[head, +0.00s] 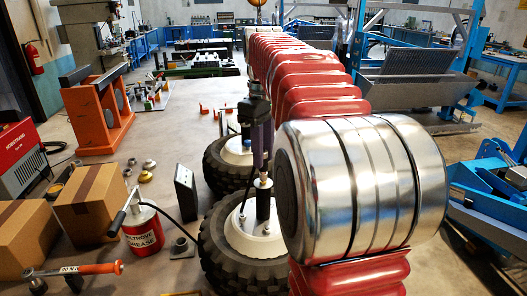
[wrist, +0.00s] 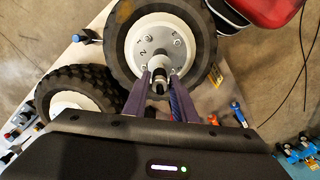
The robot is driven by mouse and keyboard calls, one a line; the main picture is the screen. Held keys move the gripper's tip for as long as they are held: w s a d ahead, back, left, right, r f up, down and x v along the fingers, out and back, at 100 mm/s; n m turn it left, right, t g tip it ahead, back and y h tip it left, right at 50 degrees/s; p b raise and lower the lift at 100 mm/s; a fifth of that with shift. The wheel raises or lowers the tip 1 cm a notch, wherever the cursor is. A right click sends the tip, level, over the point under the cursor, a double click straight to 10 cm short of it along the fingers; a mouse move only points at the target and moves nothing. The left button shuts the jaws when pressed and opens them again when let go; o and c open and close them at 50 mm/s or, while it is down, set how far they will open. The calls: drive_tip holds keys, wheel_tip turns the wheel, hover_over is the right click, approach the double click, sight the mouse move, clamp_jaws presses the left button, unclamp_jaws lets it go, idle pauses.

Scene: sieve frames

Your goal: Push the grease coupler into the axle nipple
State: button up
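My gripper (head: 262,160) points down over the near wheel (head: 215,245) in the head view. Its two purple fingers (wrist: 164,92) are closed around the grease coupler (wrist: 159,84), a dark cylinder with a paler metal end in the wrist view. The coupler is upright above the dark axle post (head: 263,206) at the middle of the white hub (head: 245,240). The nipple is hidden by the coupler and fingers, so I cannot tell whether they touch. A thin black hose runs up beside my gripper. The red grease can (head: 143,232) stands left of the wheel.
A second wheel (head: 225,165) stands just behind the near one. A dark upright panel (head: 186,192), cardboard boxes (head: 90,200) and an orange-handled tool (head: 90,269) are to the left. Several small metal parts lie on the bench behind the boxes.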

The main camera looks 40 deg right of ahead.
drive_tip(key=o, duration=0.4)
drive_tip(key=shift+c, duration=0.2)
wheel_tip(320, 180, up, 14)
drive_tip(key=shift+f, duration=0.15)
idle(0.7)
drive_tip(key=shift+a, duration=0.1)
idle(0.8)
drive_tip(key=s+a+f+m+t, duration=0.1)
drive_tip(key=s+a+f+t, duration=0.15)
drive_tip(key=a+f, duration=0.35)
drive_tip(key=s+a+f+m+t, duration=0.1)
drive_tip(key=s+a+f, duration=0.3)
drive_tip(key=a, duration=0.4)
drive_tip(key=s+a+f+m+t, duration=0.1)
drive_tip(key=s+a+f, duration=0.3)
drive_tip(key=f, duration=0.4)
drive_tip(key=s+a+f+m+t, duration=0.1)
drive_tip(key=s+a+f, duration=0.3)
drive_tip(key=s+f, duration=0.2)
drive_tip(key=shift+f, duration=0.95)
